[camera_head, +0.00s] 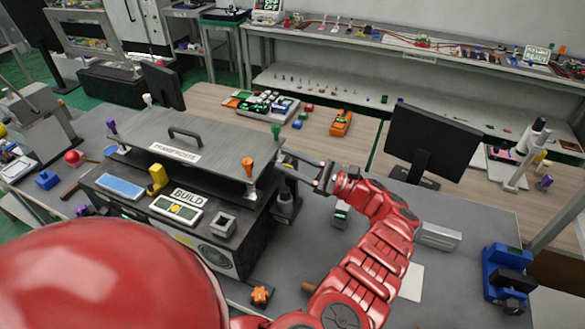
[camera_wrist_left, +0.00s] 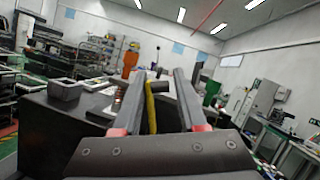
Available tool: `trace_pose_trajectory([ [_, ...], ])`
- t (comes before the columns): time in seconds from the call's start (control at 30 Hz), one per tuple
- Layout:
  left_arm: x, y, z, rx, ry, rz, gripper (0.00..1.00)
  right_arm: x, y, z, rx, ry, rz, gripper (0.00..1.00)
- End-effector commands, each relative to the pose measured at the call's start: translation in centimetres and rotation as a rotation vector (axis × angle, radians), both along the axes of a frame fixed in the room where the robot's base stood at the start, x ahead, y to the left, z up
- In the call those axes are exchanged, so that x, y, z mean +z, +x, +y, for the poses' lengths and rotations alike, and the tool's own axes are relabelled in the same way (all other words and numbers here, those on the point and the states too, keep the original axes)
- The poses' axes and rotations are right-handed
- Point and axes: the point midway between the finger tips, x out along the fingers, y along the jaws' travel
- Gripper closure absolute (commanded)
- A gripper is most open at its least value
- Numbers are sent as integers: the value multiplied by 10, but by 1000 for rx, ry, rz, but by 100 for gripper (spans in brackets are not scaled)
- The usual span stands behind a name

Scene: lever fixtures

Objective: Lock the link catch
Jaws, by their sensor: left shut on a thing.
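A dark box fixture (camera_head: 225,255) with a grey lid plate (camera_head: 215,155) stands on the bench at the left of the head view. Dark catch hardware (camera_head: 287,200) is at its right side, partly hidden. My left gripper (camera_head: 297,168) reaches to this side from the right, with its fingers pointing left near the lid's right edge. In the left wrist view, the fingers (camera_wrist_left: 162,80) are a little apart, with a dark part and a yellow strip (camera_wrist_left: 151,108) between them. The gripper is shut on a part of the catch; its exact shape is unclear. My right gripper is not in view.
A yellow lever (camera_head: 157,178), an orange knob (camera_head: 248,163) and a green knob (camera_head: 276,131) are on the fixture. A monitor (camera_head: 428,143) stands behind my arm. A blue device (camera_head: 507,273) is at the right.

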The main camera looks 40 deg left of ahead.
Motion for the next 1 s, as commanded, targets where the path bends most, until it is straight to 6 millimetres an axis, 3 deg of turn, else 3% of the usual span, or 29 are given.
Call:
trace_pose_trajectory([
  [0.03, -11, -2, -1, -1, 10, -45, 100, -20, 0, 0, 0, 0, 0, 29],
  [0.2, -15, -11, -4, -1, 46, -204, 100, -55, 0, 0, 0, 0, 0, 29],
  [0.37, -7, -19, -5, -1, 61, -251, 100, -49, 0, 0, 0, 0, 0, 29],
  [0.5, -24, -24, -7, -1, 80, -346, 100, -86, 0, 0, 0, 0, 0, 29],
  [0.63, -16, -30, -8, -1, 89, -375, 100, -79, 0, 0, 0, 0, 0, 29],
  [1.0, -30, -39, -9, 2, 88, -371, 100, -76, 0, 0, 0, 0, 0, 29],
])
